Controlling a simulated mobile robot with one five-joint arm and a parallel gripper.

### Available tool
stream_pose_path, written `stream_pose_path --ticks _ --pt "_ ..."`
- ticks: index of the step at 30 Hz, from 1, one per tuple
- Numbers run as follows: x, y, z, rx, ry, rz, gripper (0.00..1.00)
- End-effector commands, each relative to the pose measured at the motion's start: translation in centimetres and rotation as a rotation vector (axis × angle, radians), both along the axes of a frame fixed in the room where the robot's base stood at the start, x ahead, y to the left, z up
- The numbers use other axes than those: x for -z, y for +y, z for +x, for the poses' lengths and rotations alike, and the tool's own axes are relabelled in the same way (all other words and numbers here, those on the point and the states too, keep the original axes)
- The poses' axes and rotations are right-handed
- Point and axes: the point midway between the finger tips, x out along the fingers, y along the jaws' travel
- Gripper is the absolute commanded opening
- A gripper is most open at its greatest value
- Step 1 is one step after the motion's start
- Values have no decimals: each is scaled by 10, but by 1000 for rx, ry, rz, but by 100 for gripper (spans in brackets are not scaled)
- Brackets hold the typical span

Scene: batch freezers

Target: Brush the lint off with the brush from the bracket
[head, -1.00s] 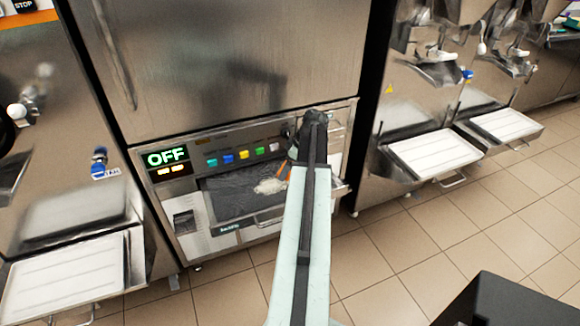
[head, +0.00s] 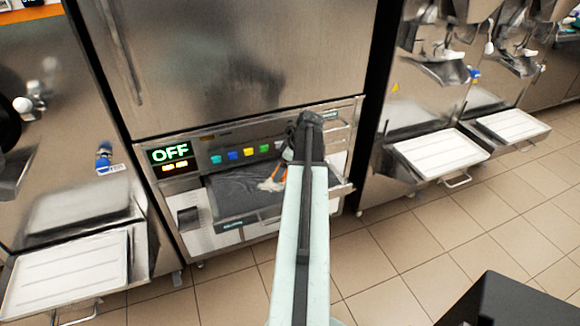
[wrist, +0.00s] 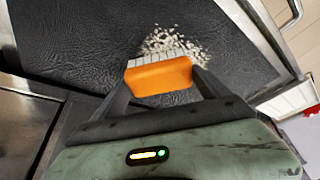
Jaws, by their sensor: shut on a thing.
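My gripper (wrist: 160,84) is shut on an orange brush (wrist: 160,76) with pale bristles. The bristles point toward a patch of beige lint (wrist: 182,42) on a dark, wrinkled panel (wrist: 70,45). The bristles are at the near edge of the lint; I cannot tell whether they press on the panel. In the head view the brush (head: 280,173) shows as a small orange piece below my gripper (head: 290,152), beside the pale lint (head: 268,186) on the panel (head: 235,195). My arm hides the panel's right part. The bracket is not clearly visible.
The panel sits low in a steel freezer cabinet, under a strip with an OFF display (head: 168,152) and coloured buttons (head: 248,152). Drip trays (head: 440,152) jut out on the right, and another tray (head: 65,275) on the left.

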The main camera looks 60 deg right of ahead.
Motion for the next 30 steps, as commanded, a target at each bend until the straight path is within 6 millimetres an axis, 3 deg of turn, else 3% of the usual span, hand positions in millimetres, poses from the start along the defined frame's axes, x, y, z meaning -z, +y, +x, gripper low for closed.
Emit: stream_pose_path --ticks 5,15,23,30 --pt "1 3 2 0 0 0 53" --pt "3 27 19 2 0 0 53" --pt "4 31 23 2 1 1 53" --pt "5 50 36 1 1 0 53"
